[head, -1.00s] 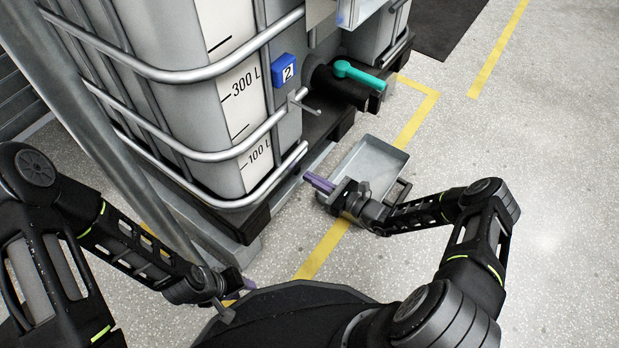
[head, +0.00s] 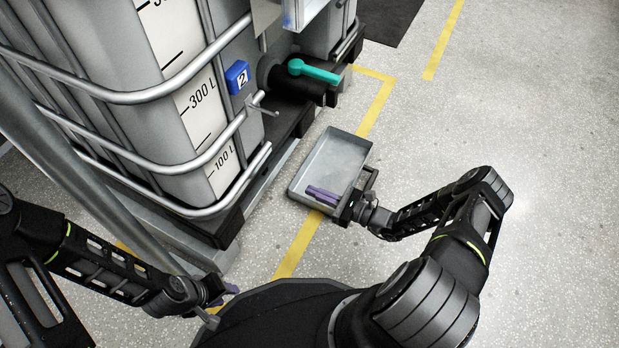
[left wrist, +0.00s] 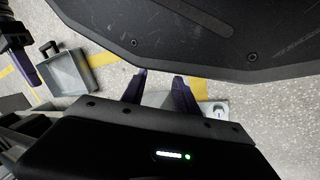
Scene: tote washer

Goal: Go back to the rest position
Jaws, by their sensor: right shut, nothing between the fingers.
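My left gripper (head: 228,291) is low at the left of my base in the head view. In the left wrist view its two purple fingers (left wrist: 156,88) stand apart with nothing between them. My right gripper (head: 322,196) is shut and empty. Its purple fingers show in front of the near end of the grey tray (head: 361,152) on the floor; whether they touch it I cannot tell. The right gripper's fingers also show at the left of the left wrist view (left wrist: 26,69).
A caged tank (head: 160,110) with a blue "2" tag (head: 237,77) and a teal valve handle (head: 313,71) stands on a dark pallet at left. A metal post (head: 80,165) rises nearby. Yellow floor lines (head: 298,245) pass the tray. Floor at right (head: 540,140) is clear.

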